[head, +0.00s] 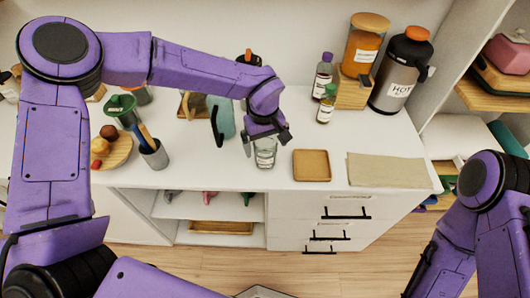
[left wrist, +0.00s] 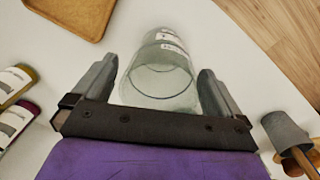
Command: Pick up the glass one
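A clear glass (head: 265,158) with a white label stands near the front edge of the white counter in the head view. It also fills the middle of the left wrist view (left wrist: 160,75). My left gripper (head: 265,137) is right over it and hides part of its top. In the left wrist view my left gripper's (left wrist: 157,90) two fingers are spread, one on each side of the glass. They are very close to its sides; I cannot tell whether they touch it. My right arm is at the right edge of the head view, its gripper out of view.
A square wooden tray (head: 312,165) lies right of the glass, with a beige cloth (head: 388,170) beyond it. A grey cup with utensils (head: 154,155) stands to the left. Sauce bottles (head: 326,103) and a "HOT" flask (head: 400,75) stand behind. Drawers (head: 330,215) are below the counter.

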